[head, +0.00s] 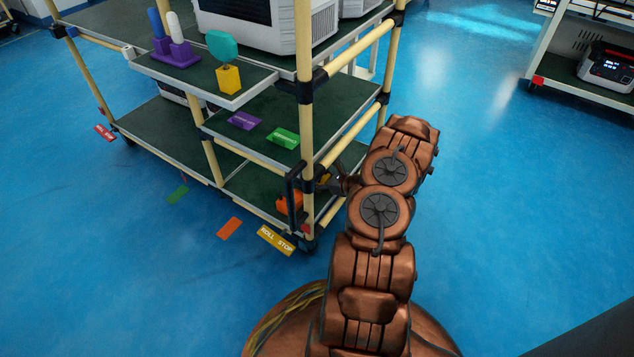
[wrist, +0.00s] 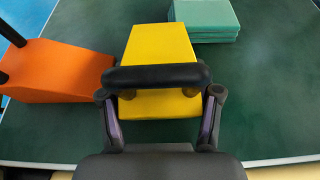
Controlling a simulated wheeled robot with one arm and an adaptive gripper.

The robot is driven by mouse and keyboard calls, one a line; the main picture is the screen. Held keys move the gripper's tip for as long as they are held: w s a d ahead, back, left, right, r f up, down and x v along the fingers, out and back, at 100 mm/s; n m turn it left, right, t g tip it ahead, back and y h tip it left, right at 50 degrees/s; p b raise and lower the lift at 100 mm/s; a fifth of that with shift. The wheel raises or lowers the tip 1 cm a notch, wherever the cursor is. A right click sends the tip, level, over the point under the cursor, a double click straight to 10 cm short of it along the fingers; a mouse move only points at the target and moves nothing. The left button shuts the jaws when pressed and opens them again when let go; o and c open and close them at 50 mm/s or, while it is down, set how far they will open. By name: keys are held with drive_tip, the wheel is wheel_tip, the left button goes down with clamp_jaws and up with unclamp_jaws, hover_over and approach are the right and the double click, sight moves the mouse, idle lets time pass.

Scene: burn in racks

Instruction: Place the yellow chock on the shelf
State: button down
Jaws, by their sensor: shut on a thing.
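The yellow chock (wrist: 160,45) is a yellow block with a black bar handle (wrist: 155,75), seen in the wrist view straight ahead of my gripper (wrist: 160,100). The fingers are shut at the two ends of the handle. The chock is over the dark green shelf (wrist: 265,100); I cannot tell whether it touches it. In the head view my gripper (head: 343,184) reaches into the lower right side of the rack, and only a sliver of the yellow chock (head: 325,179) shows behind the pole.
An orange chock (wrist: 60,70) with a black handle stands just left. Teal blocks (wrist: 205,18) lie behind to the right. The rack's cream pole (head: 306,120) stands close to my arm. A yellow block (head: 229,80) with a teal top is on a higher shelf.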

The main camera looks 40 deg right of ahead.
drive_tip(key=c, duration=0.5)
unclamp_jaws()
drive_tip(key=shift+a+f, duration=0.2)
drive_tip(key=shift+a, duration=0.05)
drive_tip(key=o, duration=0.4)
drive_tip(key=shift+d, duration=0.1)
drive_tip(key=shift+r, duration=0.1)
drive_tip(key=shift+s+d+r+p, duration=0.15)
drive_tip(key=shift+s+r+p, duration=0.1)
drive_tip(key=shift+s+p, duration=0.1)
drive_tip(key=shift+p+v, duration=1.95)
drive_tip(key=shift+v, duration=3.6)
